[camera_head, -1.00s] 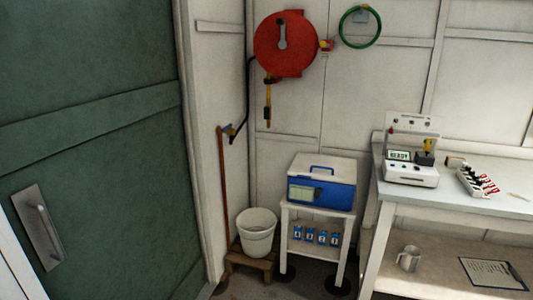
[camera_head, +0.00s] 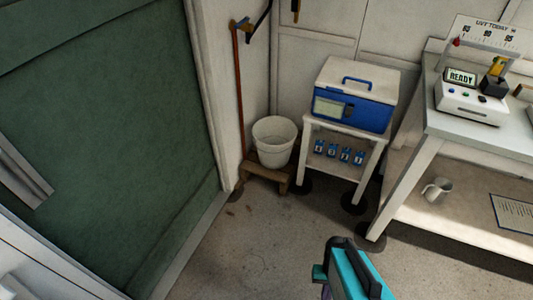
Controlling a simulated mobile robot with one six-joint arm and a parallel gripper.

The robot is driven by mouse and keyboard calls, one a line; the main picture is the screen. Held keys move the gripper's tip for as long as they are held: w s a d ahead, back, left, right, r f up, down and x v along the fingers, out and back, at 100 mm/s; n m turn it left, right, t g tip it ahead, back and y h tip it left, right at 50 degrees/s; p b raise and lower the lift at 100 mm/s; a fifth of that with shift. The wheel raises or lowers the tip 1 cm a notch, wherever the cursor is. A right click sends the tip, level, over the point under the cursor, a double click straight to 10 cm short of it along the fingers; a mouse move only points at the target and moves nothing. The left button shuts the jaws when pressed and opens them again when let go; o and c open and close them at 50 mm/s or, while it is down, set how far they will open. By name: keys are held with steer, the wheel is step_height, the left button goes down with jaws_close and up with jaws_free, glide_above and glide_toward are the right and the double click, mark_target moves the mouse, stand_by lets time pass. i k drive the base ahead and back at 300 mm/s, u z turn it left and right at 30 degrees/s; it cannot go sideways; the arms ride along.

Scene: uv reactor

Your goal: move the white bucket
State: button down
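The white bucket (camera_head: 273,143) stands upright on a low wooden stool (camera_head: 265,173) in the corner, between the green door and a small white stand. It looks empty from here, though its bottom is hidden. A teal and dark part of my arm (camera_head: 352,272) shows at the bottom edge, well apart from the bucket. I cannot make out fingertips, so whether my gripper is open or shut does not show.
A blue and white box (camera_head: 355,95) sits on the white stand (camera_head: 372,134) right of the bucket. A workbench (camera_head: 445,124) with a device reading READY (camera_head: 470,97) is at the right. The green door (camera_head: 110,130) fills the left. Floor (camera_head: 270,235) before the bucket is clear.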

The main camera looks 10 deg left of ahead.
mark_target(275, 137)
steer(key=u, duration=0.05)
steer(key=i, duration=1.2)
steer(key=z, duration=0.05)
steer(key=k, duration=0.2)
steer(key=u, duration=2.7)
steer(key=k, duration=0.15)
steer(key=u, duration=0.8)
